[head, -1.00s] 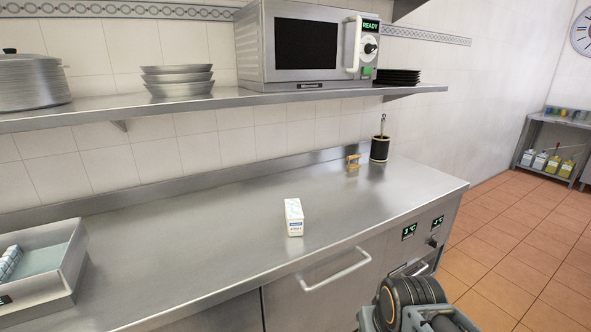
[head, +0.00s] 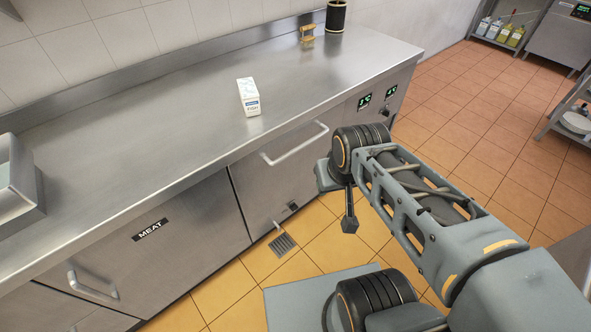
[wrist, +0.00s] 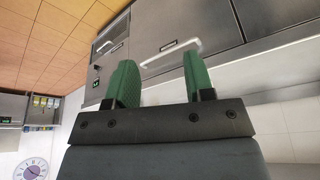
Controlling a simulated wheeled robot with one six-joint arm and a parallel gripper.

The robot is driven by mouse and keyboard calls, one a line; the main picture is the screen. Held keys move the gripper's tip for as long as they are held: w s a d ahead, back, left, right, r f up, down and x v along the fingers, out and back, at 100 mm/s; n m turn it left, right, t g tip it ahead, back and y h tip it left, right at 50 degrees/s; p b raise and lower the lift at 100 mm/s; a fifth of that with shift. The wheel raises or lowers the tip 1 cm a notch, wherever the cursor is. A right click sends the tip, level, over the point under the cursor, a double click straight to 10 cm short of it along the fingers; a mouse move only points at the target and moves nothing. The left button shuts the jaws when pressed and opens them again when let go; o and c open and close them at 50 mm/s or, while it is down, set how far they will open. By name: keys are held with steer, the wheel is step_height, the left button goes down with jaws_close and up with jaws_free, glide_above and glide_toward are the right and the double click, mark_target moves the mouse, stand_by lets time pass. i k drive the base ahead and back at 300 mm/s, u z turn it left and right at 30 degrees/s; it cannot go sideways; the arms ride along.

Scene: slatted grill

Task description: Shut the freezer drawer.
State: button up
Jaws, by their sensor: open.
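The steel counter (head: 190,110) has a front of several panels. One panel (head: 210,222) at the left carries a MEAT label and a bar handle (head: 92,284). To its right is a panel with a long bar handle (head: 295,144), and it looks flush. I cannot read a freezer label, and no panel clearly stands out. In the wrist view my gripper (wrist: 160,82) is open and empty, with green finger pads apart. A bar handle (wrist: 170,54) appears beyond the fingers, apart from them. In the head view the gripper is mostly hidden by my arm.
A white carton (head: 249,97), a small yellowish object (head: 307,33) and a black holder (head: 336,16) stand on the counter. A grey tray (head: 20,205) is at the left. Lit displays (head: 364,101) are at the right end. Open tiled floor (head: 480,110) lies to the right.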

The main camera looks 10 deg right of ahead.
mark_target(263, 181)
steer(key=z, duration=0.35)
steer(key=k, duration=0.45)
steer(key=z, duration=0.4)
steer(key=i, duration=0.6)
steer(key=u, duration=0.7)
steer(key=i, duration=0.5)
steer(key=u, duration=0.15)
